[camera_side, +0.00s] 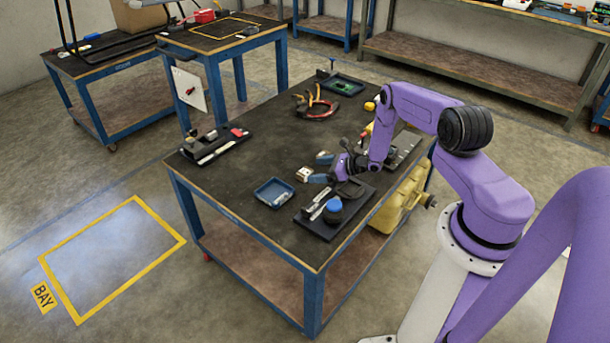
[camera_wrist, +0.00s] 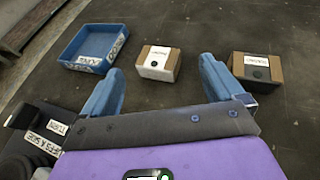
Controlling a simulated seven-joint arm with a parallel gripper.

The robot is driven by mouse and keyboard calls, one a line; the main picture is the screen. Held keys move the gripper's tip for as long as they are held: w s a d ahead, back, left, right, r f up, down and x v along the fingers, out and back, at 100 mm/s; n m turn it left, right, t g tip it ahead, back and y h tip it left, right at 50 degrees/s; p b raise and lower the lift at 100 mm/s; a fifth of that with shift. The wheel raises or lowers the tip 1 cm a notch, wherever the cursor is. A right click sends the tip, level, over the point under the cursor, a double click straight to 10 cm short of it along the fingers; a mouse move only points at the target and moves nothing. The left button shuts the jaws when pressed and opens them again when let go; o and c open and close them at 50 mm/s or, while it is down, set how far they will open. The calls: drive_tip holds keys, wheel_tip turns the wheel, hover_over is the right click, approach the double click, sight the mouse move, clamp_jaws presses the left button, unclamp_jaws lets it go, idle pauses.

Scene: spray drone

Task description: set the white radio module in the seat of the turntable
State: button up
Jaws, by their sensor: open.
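A white module with tan sides and a paper label (camera_wrist: 157,63) rests on the dark tabletop. It lies ahead of and between the blue fingers of my gripper (camera_wrist: 162,67) in the wrist view, with the fingers spread and not touching it. In the side view the white module (camera_side: 304,174) sits just left of my gripper (camera_side: 321,169), which is low over the table. A similar box with a dark front and tan sides (camera_wrist: 258,69) stands beyond the right finger. I cannot pick out the turntable or its seat for certain.
A blue tray (camera_side: 273,191) lies left of the module. A dark board (camera_side: 316,224) with silver pieces and a blue-black round part lies near the front edge. The middle tabletop is clear.

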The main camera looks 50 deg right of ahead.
sight(304, 171)
drive_tip(key=shift+x, duration=2.1)
drive_tip(key=shift+a, duration=0.1)
drive_tip(key=shift+c, duration=0.3)
drive_tip(key=c, duration=1.2)
drive_tip(key=shift+o, duration=0.2)
drive_tip(key=shift+r, duration=0.15)
